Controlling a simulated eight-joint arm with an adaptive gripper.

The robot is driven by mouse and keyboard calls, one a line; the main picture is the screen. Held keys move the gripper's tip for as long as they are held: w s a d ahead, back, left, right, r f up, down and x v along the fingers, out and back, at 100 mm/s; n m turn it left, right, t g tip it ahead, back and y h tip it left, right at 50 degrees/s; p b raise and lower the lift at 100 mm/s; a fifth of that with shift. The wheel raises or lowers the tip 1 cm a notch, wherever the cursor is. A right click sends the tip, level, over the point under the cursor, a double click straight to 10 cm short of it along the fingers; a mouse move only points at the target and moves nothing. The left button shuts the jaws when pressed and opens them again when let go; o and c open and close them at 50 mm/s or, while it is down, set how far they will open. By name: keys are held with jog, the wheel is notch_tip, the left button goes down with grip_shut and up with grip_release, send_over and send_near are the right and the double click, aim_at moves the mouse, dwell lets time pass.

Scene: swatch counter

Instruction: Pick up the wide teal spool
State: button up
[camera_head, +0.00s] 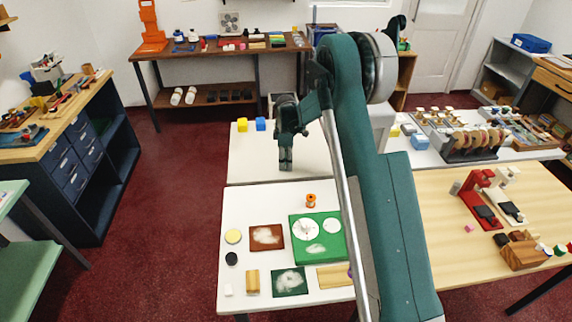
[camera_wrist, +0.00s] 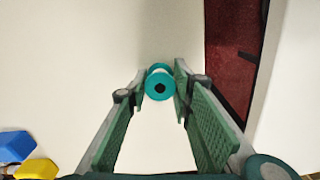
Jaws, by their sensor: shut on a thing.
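The teal spool (camera_wrist: 158,84) is in the wrist view, seen nearly end-on, with a dark hole in its round face. It sits between the fingertips of my gripper (camera_wrist: 161,78), one finger on each side, and my gripper is shut on it. In the head view my gripper (camera_head: 286,165) points down over the white counter (camera_head: 250,165). I cannot make out the spool there; the fingers seem to hide it. Whether the spool touches the counter is hard to tell.
A yellow block (camera_head: 242,124) and a blue block (camera_head: 260,124) stand at the counter's back left. A nearer white table holds an orange spool (camera_head: 311,200), a green board (camera_head: 331,252) and several swatches. The counter around my gripper looks clear.

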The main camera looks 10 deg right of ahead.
notch_tip(320, 180, up, 10)
jog(key=shift+f+p, duration=0.1)
jog(key=shift+p, duration=0.3)
